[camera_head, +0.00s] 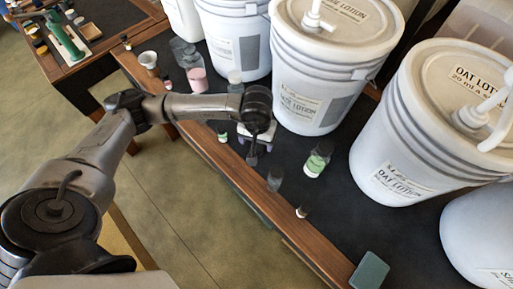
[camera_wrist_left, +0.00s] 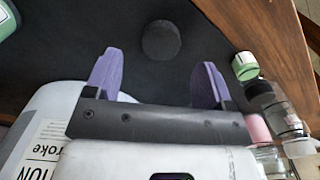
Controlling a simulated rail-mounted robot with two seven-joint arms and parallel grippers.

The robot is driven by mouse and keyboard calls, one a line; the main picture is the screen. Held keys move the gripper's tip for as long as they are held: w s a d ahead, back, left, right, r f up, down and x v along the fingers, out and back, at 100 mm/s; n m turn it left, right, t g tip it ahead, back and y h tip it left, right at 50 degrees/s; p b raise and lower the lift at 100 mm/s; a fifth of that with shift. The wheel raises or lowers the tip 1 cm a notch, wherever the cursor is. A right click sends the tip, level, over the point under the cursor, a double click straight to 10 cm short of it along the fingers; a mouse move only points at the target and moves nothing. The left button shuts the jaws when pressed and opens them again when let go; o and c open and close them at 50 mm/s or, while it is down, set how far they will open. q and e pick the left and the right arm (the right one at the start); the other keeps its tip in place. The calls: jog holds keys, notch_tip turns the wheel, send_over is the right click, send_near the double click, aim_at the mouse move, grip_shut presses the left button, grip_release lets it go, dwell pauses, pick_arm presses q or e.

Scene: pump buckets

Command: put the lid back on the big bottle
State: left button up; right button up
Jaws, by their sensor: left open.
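My left gripper (camera_head: 256,148) hangs over the dark table near its wooden front edge, pointing down. In the left wrist view its two purple fingers (camera_wrist_left: 159,60) are apart with nothing between them. A black round lid-like disc (camera_wrist_left: 161,40) lies on the dark surface just beyond the fingertips; I cannot make it out surely in the head view. A bottle with green contents and a white label (camera_head: 317,161) stands right of the gripper; it also shows at the upper left of the wrist view (camera_wrist_left: 6,20). I cannot tell which bottle is the big one. My right gripper is not in view.
Large white lotion buckets (camera_head: 325,75) with pumps line the back and right. A small green bottle (camera_head: 222,136) stands left of the gripper, a pink one (camera_head: 197,80) behind it.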

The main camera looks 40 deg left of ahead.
aim_at(257, 148)
pick_arm(q)
notch_tip(257, 148, down, 4)
jog(key=shift+s+f+b, duration=0.1)
jog(key=shift+b, duration=0.2)
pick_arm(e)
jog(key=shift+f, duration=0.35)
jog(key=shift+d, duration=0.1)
pick_arm(q)
jog(key=c, duration=1)
notch_tip(257, 148, up, 9)
jog(key=shift+r+p, duration=0.1)
jog(key=shift+p, duration=0.65)
jog(key=shift+r, duration=0.45)
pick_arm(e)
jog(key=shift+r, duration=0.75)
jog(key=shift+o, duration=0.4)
